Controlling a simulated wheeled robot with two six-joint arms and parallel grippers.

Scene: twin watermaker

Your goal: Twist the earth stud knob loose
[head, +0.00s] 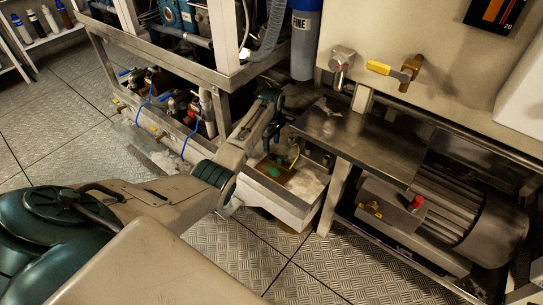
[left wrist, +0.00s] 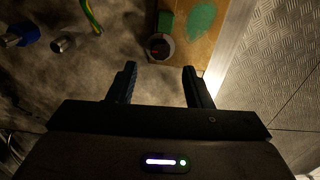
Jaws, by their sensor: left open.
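In the head view my left gripper (head: 274,128) is above the pale open box (head: 265,197) that holds the plate and cable. I cannot make out the knob there. My right gripper is not in view.
A steel-topped bench (head: 365,145) stands right of the box, with a motor (head: 450,205) under it. A metal frame with pipes and valves (head: 180,105) stands to the left. A yellow-handled valve (head: 390,70) is on the wall. The checker-plate floor in front is clear.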

